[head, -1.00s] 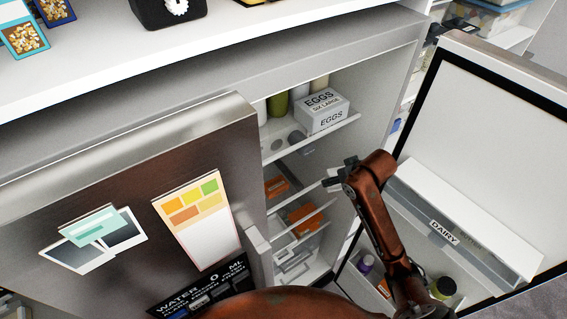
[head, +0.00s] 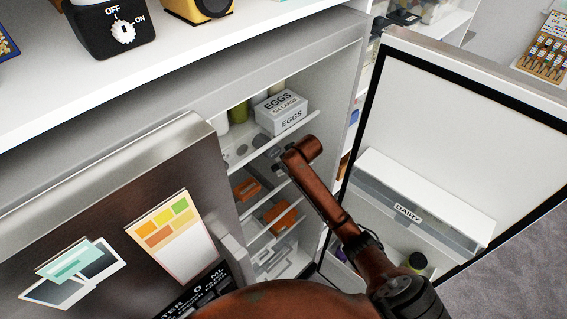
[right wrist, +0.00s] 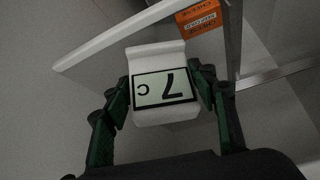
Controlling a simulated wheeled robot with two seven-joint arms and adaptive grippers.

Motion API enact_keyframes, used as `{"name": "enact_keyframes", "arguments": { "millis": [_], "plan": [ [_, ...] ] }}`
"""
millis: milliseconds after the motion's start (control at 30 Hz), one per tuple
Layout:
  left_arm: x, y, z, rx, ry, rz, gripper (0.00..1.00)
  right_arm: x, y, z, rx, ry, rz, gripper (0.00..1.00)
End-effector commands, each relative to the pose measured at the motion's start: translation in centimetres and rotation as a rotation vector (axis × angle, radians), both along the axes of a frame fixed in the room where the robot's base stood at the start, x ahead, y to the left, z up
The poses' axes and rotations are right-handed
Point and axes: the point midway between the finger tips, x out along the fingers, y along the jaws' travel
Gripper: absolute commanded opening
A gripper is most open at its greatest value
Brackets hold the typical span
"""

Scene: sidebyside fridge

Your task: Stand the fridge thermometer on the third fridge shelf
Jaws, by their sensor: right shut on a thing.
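The fridge thermometer (right wrist: 158,57) is a small white block with a display reading "7 C", upside down in the right wrist view. My right gripper (right wrist: 161,88) is shut on it, with one green finger at each side. In the head view my right arm reaches into the open fridge; the gripper (head: 277,158) is partly hidden behind the arm, below the egg shelf, and the thermometer cannot be made out there. The fridge shelves (head: 262,200) are stacked below the egg shelf (head: 283,138). A white-edged shelf (right wrist: 105,45) shows beyond the thermometer. My left gripper is out of view.
An egg carton (head: 281,112) stands on the upper shelf. Orange boxes (head: 280,216) sit on lower shelves; one orange box (right wrist: 198,19) shows beyond the thermometer. The open right door with its dairy bin (head: 408,213) and the left door (head: 110,215) flank the opening.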

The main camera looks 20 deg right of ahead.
Motion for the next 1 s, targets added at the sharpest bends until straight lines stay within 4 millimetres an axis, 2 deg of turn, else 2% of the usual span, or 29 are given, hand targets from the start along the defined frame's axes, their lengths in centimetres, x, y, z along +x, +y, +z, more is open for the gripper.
{"name": "enact_keyframes", "arguments": {
  "millis": [433,467,500,700,1000],
  "plan": [
    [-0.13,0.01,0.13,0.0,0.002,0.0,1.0,0.36,0.01,-0.69,-0.001,-0.001,0.0,0.28],
    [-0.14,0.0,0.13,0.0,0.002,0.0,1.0,0.36,0.02,-0.69,-0.001,-0.001,0.0,0.54],
    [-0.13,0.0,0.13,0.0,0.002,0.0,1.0,0.36,0.02,-0.67,-0.001,-0.001,0.0,0.57],
    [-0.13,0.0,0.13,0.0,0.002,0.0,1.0,0.35,0.02,-0.66,-0.001,-0.001,0.0,0.7],
    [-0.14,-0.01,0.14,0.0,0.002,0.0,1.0,0.37,0.02,-0.5,-0.001,-0.002,0.0,0.71]
  ]
}}
